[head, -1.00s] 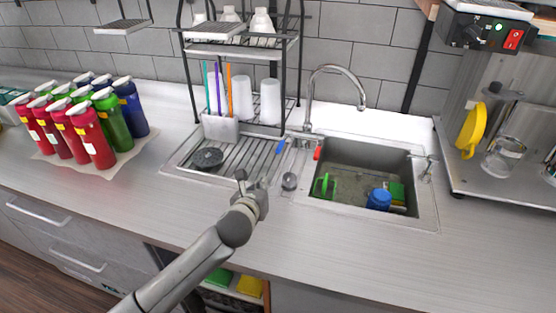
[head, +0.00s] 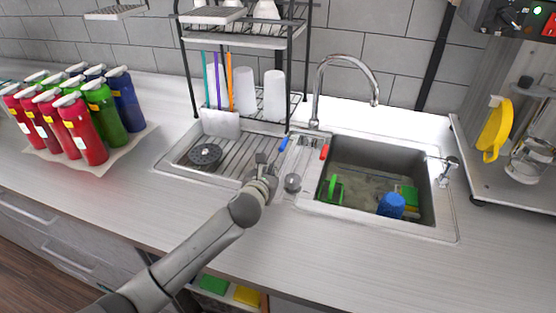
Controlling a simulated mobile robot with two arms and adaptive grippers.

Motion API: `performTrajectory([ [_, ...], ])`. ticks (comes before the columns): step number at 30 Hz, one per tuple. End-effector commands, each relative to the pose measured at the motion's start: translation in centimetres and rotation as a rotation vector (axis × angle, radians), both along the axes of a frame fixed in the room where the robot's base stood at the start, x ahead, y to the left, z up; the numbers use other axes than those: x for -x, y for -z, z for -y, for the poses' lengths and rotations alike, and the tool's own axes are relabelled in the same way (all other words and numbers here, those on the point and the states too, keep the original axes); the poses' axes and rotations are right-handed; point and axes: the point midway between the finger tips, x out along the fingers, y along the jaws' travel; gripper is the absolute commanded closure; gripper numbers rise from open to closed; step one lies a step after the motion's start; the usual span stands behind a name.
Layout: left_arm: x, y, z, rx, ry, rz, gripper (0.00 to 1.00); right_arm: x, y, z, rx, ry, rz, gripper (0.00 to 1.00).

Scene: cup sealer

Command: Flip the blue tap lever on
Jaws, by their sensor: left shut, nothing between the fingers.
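The blue tap lever (head: 284,143) is on the left side of the tap base, by the ridge between drainboard and sink. A red lever (head: 324,152) is to its right, at the sink's back left corner. The chrome tap (head: 318,95) arches up behind them. My left gripper (head: 266,160) is shut and empty over the drainboard's right part, just in front of and left of the blue lever. A small gap seems to separate them, but contact is hard to tell. My right gripper is not in view.
The sink basin (head: 370,175) holds a blue cup (head: 391,205) and green items. A rack (head: 190,75) with white cups stands behind the drainboard (head: 225,155). Several coloured bottles (head: 80,130) stand at left. The front counter (head: 340,265) is clear.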

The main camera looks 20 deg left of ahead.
Motion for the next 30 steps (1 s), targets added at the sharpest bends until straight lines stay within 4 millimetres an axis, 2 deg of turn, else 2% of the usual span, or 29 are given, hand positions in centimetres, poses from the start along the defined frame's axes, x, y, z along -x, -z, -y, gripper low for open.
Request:
performTrajectory([
  [5,-2.4,0.7,0.0,0.002,-0.002,-0.001,1.0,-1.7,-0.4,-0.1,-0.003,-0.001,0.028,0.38],
  [15,-6.5,2.2,-0.2,0.001,-0.001,-0.001,1.0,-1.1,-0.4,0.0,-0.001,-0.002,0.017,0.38],
  [21,-7.7,2.6,-0.2,0.001,0.0,0.0,1.0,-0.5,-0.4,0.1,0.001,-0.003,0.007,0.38],
  [30,-8.0,2.8,-0.2,0.0,0.001,0.0,1.0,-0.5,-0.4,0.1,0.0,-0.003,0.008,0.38],
])
